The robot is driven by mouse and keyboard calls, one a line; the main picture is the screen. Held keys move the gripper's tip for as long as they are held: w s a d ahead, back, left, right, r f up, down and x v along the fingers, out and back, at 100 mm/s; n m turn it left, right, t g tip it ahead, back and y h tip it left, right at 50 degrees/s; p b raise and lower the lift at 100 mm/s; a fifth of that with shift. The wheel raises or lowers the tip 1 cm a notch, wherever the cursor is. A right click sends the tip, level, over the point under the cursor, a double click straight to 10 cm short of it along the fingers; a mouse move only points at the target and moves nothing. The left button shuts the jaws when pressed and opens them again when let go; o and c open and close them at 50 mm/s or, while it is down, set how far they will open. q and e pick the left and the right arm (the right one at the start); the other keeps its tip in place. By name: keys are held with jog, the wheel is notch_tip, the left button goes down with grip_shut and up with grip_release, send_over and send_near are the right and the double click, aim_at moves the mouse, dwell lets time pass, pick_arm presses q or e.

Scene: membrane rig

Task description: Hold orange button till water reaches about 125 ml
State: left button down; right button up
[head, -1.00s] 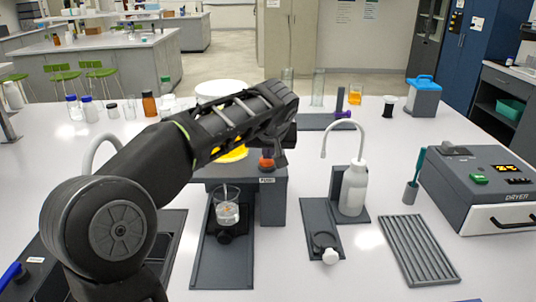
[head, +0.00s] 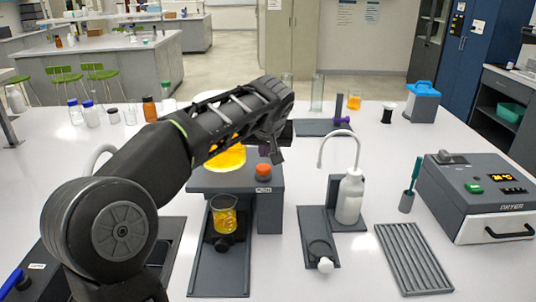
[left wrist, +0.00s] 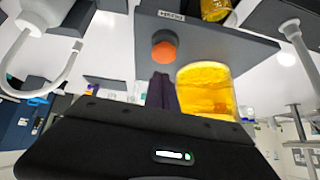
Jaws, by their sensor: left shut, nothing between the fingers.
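The orange button (head: 264,172) sits on top of the grey rig (head: 268,187), above a small label. My left gripper (head: 274,153) is shut and empty, just above and behind the button. In the left wrist view, its dark fingers (left wrist: 160,88) end near the button (left wrist: 163,52), with a small gap. A glass beaker (head: 223,216) stands on the lower grey plate and holds yellow-orange liquid to over half its height; its graduations are too small to read. A vessel of yellow liquid (head: 228,157) sits on the rig, partly hidden by my arm. My right gripper is not in view.
Right of the rig stand a white wash bottle (head: 349,198) with a curved spout and a small grey stand (head: 316,246). Further right are a ridged grey tray (head: 413,259) and a dryer (head: 480,205). Bottles and cylinders line the back.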

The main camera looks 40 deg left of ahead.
pick_arm(q)
jog(key=b+v, duration=0.2)
jog(key=v, duration=0.8)
jog(key=shift+r, duration=0.35)
jog(key=shift+w, duration=0.1)
